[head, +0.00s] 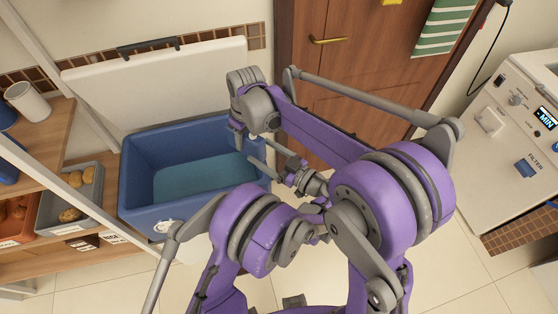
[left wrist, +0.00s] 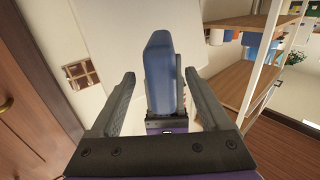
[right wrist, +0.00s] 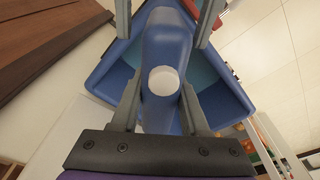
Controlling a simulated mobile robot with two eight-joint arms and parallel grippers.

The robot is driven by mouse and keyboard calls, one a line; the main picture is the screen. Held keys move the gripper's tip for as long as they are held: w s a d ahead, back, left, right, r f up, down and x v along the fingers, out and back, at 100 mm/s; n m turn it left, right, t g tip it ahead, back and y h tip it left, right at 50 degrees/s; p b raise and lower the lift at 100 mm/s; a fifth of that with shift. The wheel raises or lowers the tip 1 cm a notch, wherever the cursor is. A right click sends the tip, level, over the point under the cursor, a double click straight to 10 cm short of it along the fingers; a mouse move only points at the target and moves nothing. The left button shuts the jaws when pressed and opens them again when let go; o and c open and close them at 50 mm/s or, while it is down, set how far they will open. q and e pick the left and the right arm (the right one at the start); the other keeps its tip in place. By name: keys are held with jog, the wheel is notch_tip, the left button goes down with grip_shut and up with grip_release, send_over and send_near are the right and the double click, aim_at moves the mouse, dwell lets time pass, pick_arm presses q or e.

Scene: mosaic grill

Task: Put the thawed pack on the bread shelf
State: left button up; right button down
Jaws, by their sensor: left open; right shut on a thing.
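A blue pack (right wrist: 166,45) with a white round cap shows in the right wrist view, between the fingers of my right gripper (right wrist: 166,10), which is shut on it. In the left wrist view a blue pack (left wrist: 158,75) stands narrow side on between the spread fingers of my left gripper (left wrist: 160,74), which is open. I cannot tell whether these fingers touch it. In the head view my purple arms hide most of the pack and grippers. The wooden bread shelf (head: 40,268) is at the left, with bread in a grey crate (head: 88,212).
A blue cooler (head: 150,222) stands open beside the shelf, its white lid (head: 160,85) raised behind. A wooden door (head: 330,70) is at the back, a white machine (head: 490,150) at the right. An upper shelf (head: 50,140) overhangs part of the bread shelf.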

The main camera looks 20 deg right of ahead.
pick_arm(q)
jog(key=shift+x, duration=1.25)
grip_shut()
pick_arm(e)
jog(key=shift+c, duration=1.8)
grip_release()
jog(key=shift+o, duration=0.2)
jog(key=shift+r, duration=0.1)
